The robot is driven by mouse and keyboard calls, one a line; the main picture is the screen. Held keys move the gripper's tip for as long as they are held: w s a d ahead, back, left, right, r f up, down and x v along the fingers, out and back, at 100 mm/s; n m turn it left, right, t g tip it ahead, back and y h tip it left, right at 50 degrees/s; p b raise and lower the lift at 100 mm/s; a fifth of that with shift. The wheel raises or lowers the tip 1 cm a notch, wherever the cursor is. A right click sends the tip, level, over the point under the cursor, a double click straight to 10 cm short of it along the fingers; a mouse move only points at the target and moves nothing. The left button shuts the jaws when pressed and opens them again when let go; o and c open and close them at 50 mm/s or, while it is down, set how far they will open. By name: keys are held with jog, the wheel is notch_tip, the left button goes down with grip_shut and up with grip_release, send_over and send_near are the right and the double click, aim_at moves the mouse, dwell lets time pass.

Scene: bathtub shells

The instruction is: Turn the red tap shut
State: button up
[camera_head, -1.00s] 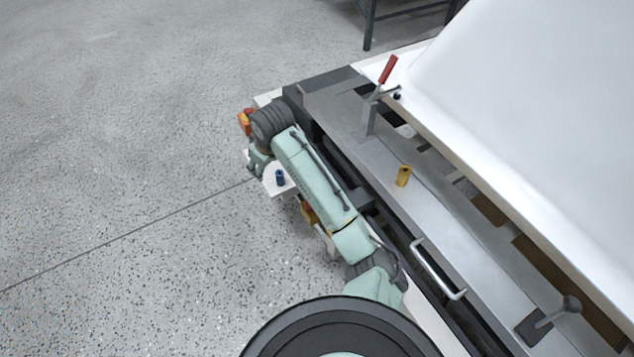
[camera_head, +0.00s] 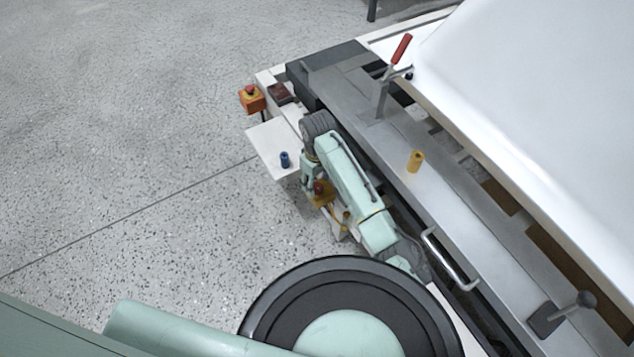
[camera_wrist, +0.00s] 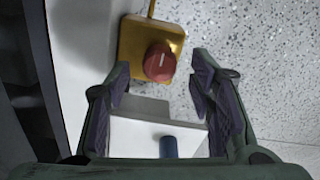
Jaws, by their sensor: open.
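In the head view my gripper (camera_head: 308,184) is small and partly hidden by the arm.
A white shelf (camera_head: 268,143) with a blue cylinder (camera_head: 285,159) lies close by, also under the fingers in the wrist view. An orange box with a red button (camera_head: 252,98) stands beyond.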

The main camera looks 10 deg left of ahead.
jog(key=shift+f, duration=0.9)
jog(key=shift+c, duration=0.3)
jog(key=c, duration=1.1)
